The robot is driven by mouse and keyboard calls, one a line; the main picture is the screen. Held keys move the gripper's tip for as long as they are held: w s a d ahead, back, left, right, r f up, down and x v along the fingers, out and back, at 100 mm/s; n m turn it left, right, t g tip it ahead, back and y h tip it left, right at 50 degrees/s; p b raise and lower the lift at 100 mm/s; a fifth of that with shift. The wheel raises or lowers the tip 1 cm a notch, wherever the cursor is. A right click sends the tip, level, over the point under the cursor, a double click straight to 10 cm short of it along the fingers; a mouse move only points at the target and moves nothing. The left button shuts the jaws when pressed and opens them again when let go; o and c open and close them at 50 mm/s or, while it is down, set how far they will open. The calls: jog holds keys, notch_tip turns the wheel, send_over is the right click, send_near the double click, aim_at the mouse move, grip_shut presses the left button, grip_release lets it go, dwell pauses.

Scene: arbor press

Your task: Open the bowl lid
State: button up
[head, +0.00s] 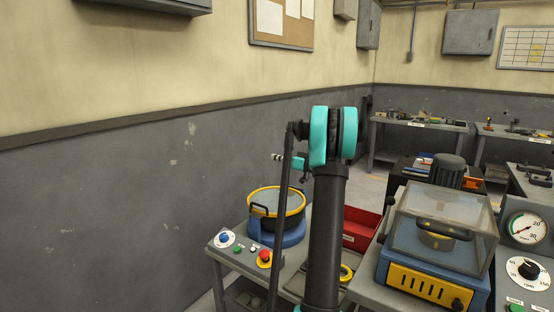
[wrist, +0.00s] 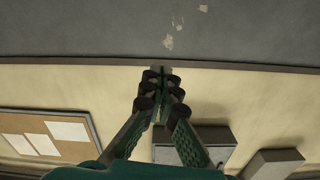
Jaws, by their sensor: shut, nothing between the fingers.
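A round dark bowl (head: 284,226) sits in a blue base on a bench left of my arm in the head view. Its lid (head: 276,199), with a yellow rim and a greyish top, lies over the bowl and looks closed. A black handle (head: 260,210) stands at the lid's front left. My gripper (head: 277,156) is above the lid, apart from it, partly hidden by my arm. In the wrist view my gripper (wrist: 160,72) is shut and empty, with the wall behind it. The bowl and lid do not show in the wrist view.
A control panel with a blue knob (head: 224,238) and a red button (head: 264,257) is in front of the bowl. A red bin (head: 359,229) is right of my arm. A machine with a clear cover (head: 452,218) stands further right. A grey wall (head: 110,215) runs along the left.

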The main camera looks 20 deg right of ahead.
jog(key=o, duration=0.6)
jog(key=v, duration=1.2)
